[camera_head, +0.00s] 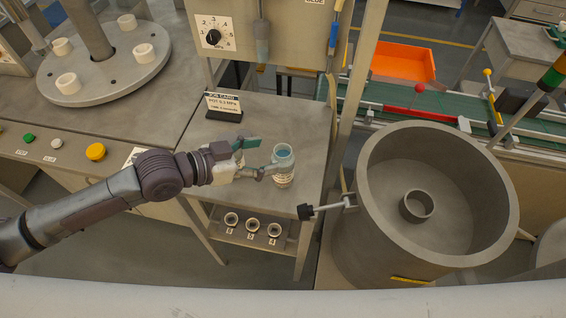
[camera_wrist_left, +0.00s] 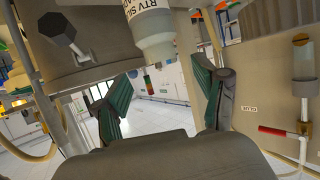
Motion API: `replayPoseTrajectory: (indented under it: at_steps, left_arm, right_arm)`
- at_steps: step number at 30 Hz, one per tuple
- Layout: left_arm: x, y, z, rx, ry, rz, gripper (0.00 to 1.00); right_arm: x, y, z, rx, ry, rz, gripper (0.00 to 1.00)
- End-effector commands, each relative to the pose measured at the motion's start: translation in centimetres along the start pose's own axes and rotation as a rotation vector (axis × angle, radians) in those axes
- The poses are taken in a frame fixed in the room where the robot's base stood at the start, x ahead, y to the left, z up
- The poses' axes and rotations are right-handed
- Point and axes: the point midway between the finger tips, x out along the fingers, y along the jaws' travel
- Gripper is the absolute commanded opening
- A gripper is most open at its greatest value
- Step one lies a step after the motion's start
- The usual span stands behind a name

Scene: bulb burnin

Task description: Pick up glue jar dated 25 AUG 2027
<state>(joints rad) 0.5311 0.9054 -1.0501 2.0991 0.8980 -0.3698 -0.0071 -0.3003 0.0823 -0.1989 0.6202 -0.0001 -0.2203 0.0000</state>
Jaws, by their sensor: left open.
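A glue jar (camera_head: 284,167) with a teal top and a pale printed label stands on the grey bench beside my left gripper. My left gripper (camera_head: 262,156) is open and empty, with its fingertips close to the jar's left side. In the left wrist view my open left gripper (camera_wrist_left: 160,105) shows its two green-padded fingers apart. The jar (camera_wrist_left: 153,38) hangs in from the top edge there, partly cut off, with "RTV SIL" lettering. I cannot read a date on it, nor tell whether a finger touches it. My right gripper is not in view.
A job card stand (camera_head: 224,105) is behind the gripper. A large round grey tub (camera_head: 375,190) with a black-knobbed handle (camera_head: 305,211) stands to the right. A rack with several round holders (camera_head: 253,225) is below the bench top. An orange bin (camera_head: 402,62) is farther back.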

Motion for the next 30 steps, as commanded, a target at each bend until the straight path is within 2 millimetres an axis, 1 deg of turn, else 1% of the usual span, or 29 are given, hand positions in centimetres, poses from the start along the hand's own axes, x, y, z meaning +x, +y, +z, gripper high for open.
replayPoseTrajectory:
  at_steps: [1, 4, 7, 11, 15, 18, 23, 24, 25, 29, 30]
  left_arm:
    - [0.5, 0.1, -0.1, 0.0, 0.001, 0.001, 0.71]
    - [1.0, 0.0, -0.1, 0.001, -0.001, 0.0, 0.71]
    - [1.9, 0.0, -0.2, -0.001, 0.0, 0.0, 0.71]
    - [4.0, -0.1, -0.3, 0.0, 0.001, 0.001, 0.71]
    - [5.7, -0.2, -0.1, 0.001, 0.001, -0.001, 0.71]
    - [6.1, -0.2, 0.1, 0.002, 0.0, -0.002, 0.71]
    - [6.2, -0.2, 0.1, 0.002, -0.001, -0.002, 0.71]
    - [6.1, -0.2, 0.1, 0.002, -0.001, -0.002, 0.7]
    - [6.1, -0.2, 0.1, 0.002, -0.001, -0.002, 0.65]
    - [6.1, -0.2, 0.1, 0.002, -0.001, -0.002, 0.43]
    - [6.1, -0.2, 0.1, 0.002, 0.0, -0.002, 0.36]
  right_arm:
    - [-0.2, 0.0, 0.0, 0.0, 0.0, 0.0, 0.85]
    - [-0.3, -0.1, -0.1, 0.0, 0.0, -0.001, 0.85]
    - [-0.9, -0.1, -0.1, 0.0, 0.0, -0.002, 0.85]
    - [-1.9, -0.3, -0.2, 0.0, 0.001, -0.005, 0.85]
    - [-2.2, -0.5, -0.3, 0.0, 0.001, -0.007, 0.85]
    - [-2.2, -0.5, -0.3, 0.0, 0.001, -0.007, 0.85]
    - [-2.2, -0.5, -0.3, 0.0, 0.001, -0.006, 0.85]
    - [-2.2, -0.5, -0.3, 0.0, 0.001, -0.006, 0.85]
    - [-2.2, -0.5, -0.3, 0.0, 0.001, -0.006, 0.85]
    - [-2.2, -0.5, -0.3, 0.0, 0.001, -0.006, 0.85]
    - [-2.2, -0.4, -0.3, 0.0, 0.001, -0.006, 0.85]
